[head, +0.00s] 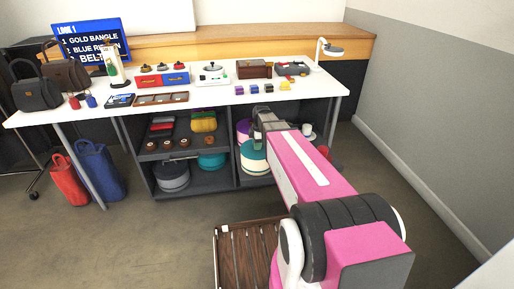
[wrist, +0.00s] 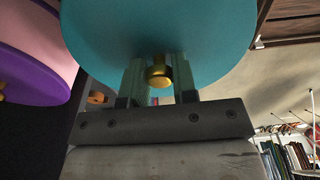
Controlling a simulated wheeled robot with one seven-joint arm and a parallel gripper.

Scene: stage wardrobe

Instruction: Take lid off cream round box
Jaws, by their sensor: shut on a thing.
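The cream round box (head: 256,167) stands in the right part of the shelf unit under the table, its top side shaded. Its teal lid (head: 249,150) shows just above the cream wall; I cannot tell whether the two touch. In the wrist view the lid (wrist: 158,25) fills the top middle, with a brass knob (wrist: 159,74) on it. My gripper (wrist: 160,80) has its fingers on both sides of this knob and is shut on it. In the head view my gripper is mostly hidden by my pink arm.
A pink round box with a purple lid (wrist: 25,62) is close on the left in the wrist view. The shelf unit (head: 237,177) has a divider left of the cream box. The white tabletop (head: 210,100) is overhead. A slatted wooden stand (head: 245,250) is in front; floor lies between.

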